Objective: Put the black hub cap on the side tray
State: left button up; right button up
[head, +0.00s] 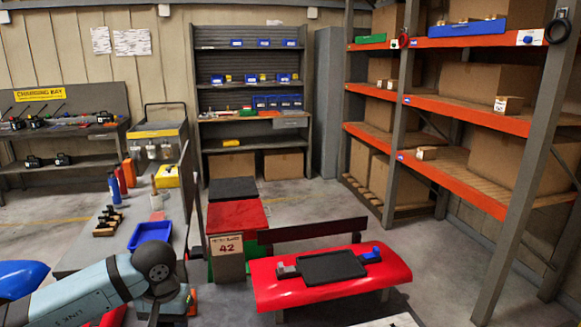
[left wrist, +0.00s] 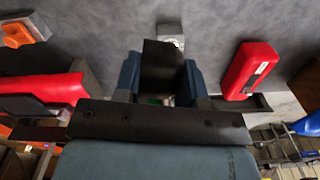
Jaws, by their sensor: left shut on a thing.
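My left gripper (left wrist: 161,74) shows in the left wrist view with its blue fingers shut on a black piece. The piece looks like the black hub cap (left wrist: 162,66), seen as a dark curved face between the fingers. In the head view my left arm reaches in from the lower left, and its joint hides the fingers and the held piece. A flat black tray (head: 332,266) lies on a red kart body panel (head: 285,291) at front centre; I cannot tell if it is the side tray. My right gripper is not in view.
A bench with a blue bin (head: 151,235), several dark small parts (head: 108,221) and bottles stands left of centre. An orange shelf rack (head: 460,101) fills the right. Floor between is clear.

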pick_arm(q)
jog(key=s+r+p, duration=0.7)
jog(key=r+p, duration=0.1)
jog(key=shift+p, duration=0.35)
jog(key=shift+s+d+f, duration=0.1)
dwell(0.3)
